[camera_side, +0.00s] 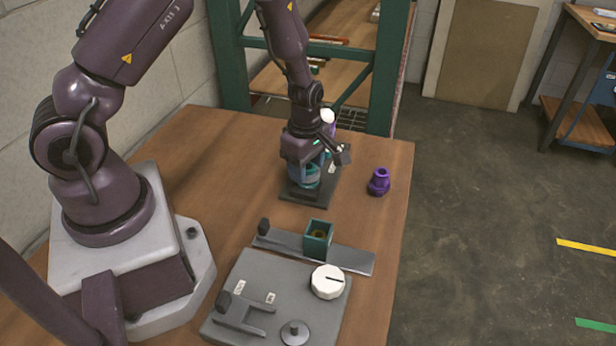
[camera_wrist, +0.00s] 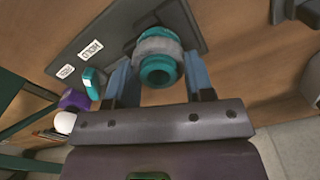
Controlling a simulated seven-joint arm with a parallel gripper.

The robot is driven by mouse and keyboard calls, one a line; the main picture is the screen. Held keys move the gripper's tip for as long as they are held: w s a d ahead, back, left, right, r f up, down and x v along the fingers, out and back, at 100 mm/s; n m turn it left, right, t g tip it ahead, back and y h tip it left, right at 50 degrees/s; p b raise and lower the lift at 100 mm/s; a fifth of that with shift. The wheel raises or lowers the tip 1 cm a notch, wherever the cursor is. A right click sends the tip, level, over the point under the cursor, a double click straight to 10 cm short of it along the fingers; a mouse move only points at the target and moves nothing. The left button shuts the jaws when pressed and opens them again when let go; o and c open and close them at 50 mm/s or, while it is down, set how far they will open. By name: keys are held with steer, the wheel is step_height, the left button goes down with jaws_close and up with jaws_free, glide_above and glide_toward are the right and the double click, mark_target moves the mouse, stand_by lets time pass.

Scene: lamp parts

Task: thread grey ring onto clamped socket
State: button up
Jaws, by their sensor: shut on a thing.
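The teal socket (camera_wrist: 157,70) stands on the dark clamp plate (camera_wrist: 108,48), its open hollow end facing the wrist camera. The grey ring (camera_wrist: 151,46) sits around the socket, with teal showing on both sides of it in the wrist view. My gripper (camera_wrist: 160,68) is shut on the grey ring, one blue finger on each side. How far the ring is seated on any thread cannot be told. In the side view my gripper (camera_side: 307,168) is low over the clamp plate (camera_side: 325,187) and hides much of the ring and socket.
A purple part (camera_side: 379,182) stands right of the clamp plate. A white bulb (camera_side: 327,116) with purple below it is behind my gripper. Nearer are a teal square box (camera_side: 318,238) on a grey strip and a grey panel (camera_side: 262,288) with a white dial (camera_side: 327,282).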

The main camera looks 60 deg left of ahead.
steer(key=shift+f, duration=0.15)
steer(key=m, duration=0.5)
steer(key=shift+w, duration=0.15)
steer(key=shift+m, duration=1)
steer(key=shift+m, duration=0.9)
steer(key=m, duration=0.4)
steer(key=shift+w+d+f+m, duration=0.1)
steer(key=shift+w+m, duration=0.05)
steer(key=shift+m, duration=0.15)
steer(key=shift+m, duration=0.3)
